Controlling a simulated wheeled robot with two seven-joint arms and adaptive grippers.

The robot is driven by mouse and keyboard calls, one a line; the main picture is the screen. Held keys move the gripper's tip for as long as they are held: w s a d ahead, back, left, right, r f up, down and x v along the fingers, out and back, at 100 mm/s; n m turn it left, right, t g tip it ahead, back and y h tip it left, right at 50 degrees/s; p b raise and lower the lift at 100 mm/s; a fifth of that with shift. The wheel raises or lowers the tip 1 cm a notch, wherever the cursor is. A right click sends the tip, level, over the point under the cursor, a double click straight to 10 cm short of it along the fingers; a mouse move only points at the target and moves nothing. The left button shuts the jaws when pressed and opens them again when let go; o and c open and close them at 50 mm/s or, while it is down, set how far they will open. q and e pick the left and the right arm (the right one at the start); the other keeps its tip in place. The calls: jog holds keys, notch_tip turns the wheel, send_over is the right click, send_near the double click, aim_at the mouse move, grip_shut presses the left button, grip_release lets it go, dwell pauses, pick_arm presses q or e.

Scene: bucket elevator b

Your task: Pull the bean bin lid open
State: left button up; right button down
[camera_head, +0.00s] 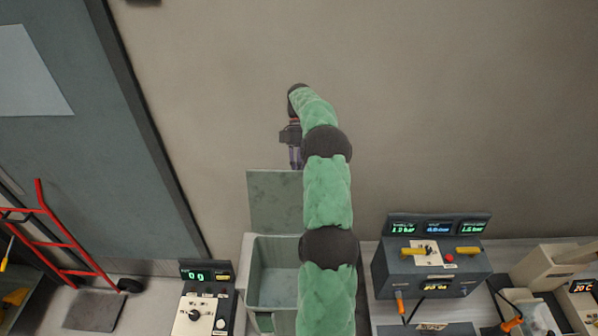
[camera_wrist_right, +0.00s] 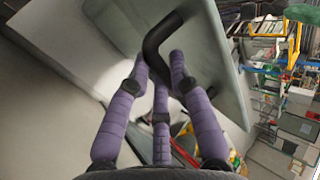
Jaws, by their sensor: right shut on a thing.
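The bean bin (camera_head: 252,268) is a grey-green box standing against the wall, with its top open and its inside in view. Its flat lid (camera_head: 272,203) stands roughly upright at the back edge of the bin. My right gripper (camera_head: 295,160) is at the top edge of the lid, and my green arm partly covers the bin. In the right wrist view, the purple fingers (camera_wrist_right: 160,62) are closed around the black bent handle (camera_wrist_right: 157,38) on the lid (camera_wrist_right: 215,65). My left gripper is not in view.
A control box with a green display (camera_head: 205,300) stands left of the bin. A grey console with several screens (camera_head: 430,265) stands to the right. A red hand truck (camera_head: 62,240) is at the far left by the door (camera_head: 85,130). The wall above is bare.

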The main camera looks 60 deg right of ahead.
jog(key=shift+f, duration=0.6)
jog(key=c, duration=1.1)
grip_release()
jog(key=shift+w+d+r, duration=0.15)
jog(key=shift+d+r, duration=0.05)
jog(key=shift+d, duration=0.05)
jog(key=shift+r, duration=0.1)
